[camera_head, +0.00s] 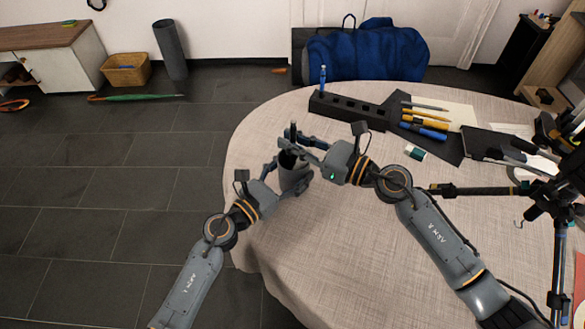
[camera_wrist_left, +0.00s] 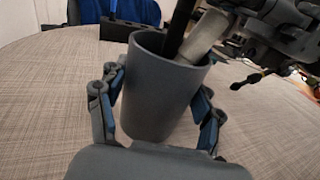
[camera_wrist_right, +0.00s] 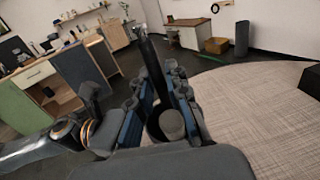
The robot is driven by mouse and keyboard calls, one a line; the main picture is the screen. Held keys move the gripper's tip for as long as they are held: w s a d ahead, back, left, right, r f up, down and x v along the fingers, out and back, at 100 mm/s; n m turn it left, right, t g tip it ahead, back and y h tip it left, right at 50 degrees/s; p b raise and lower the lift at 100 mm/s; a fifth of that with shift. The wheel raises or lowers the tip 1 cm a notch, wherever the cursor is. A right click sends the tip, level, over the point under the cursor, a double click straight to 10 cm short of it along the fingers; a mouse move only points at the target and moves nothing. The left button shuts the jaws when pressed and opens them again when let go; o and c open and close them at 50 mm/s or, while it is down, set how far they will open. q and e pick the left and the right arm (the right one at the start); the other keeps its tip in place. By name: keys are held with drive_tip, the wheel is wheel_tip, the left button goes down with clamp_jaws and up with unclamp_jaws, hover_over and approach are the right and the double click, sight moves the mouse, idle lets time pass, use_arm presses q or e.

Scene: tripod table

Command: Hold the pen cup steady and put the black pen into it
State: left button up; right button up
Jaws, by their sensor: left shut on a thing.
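The grey pen cup (camera_wrist_left: 160,90) stands on the table, slightly tilted in the left wrist view. My left gripper (camera_head: 291,187) is shut around its sides; its fingers show on both sides of the cup. The black pen (camera_wrist_left: 181,32) is upright with its lower end inside the cup's mouth. It also shows in the right wrist view (camera_wrist_right: 154,65), rising between my right gripper's fingers (camera_wrist_right: 158,82). These fingers are above the cup's mouth with a gap around the pen, seemingly open. A pale, round-ended stick (camera_wrist_left: 205,35) is also in the cup.
A black organizer (camera_head: 347,110) with a blue marker (camera_head: 323,78) stands at the back. Pens (camera_head: 424,122), an eraser (camera_head: 415,152) and a dark notebook (camera_head: 487,142) lie to the right. A tripod's black leg (camera_head: 480,190) reaches in from the right. The table's front is clear.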

drive_tip(key=shift+o, duration=1)
drive_tip(key=v, duration=1.2)
use_arm(q)
drive_tip(key=o, duration=1.3)
drive_tip(key=shift+o, duration=0.2)
drive_tip(key=shift+s+a, duration=0.1)
